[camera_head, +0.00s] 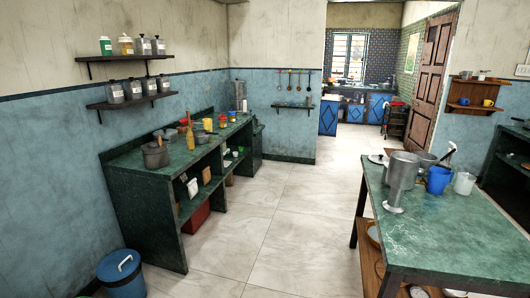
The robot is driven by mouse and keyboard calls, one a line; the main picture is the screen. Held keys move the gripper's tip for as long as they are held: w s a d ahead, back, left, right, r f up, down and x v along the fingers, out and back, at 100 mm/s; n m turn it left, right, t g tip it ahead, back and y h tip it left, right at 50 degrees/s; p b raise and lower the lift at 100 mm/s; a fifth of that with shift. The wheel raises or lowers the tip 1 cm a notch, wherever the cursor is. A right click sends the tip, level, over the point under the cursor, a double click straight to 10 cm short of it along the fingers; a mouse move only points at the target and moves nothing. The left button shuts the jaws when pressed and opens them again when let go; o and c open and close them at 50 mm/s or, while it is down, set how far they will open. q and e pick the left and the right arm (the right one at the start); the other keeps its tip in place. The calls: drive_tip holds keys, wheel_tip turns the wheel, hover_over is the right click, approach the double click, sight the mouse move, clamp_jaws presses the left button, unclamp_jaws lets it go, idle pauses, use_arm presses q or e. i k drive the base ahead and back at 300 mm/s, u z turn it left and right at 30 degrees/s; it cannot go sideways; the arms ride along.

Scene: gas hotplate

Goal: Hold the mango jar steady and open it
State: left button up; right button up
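Several jars stand on two wall shelves at the upper left. A green jar with a white lid (105,45) and a jar with yellowish-orange contents and a pale lid (126,44) are on the upper shelf (125,58), beside grey-lidded jars (144,44). No label is readable, so I cannot tell for sure which one is the mango jar. Neither of my grippers is in view.
A green counter (125,165) with pots and cups runs along the left wall. A blue lidded bin (122,275) stands on the floor at lower left. A green table (450,240) holds metal vessels (402,180) and a blue mug (438,180) at right. The middle floor is clear.

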sight(222, 124)
drive_tip(key=i, duration=5.6)
drive_tip(key=z, duration=1.1)
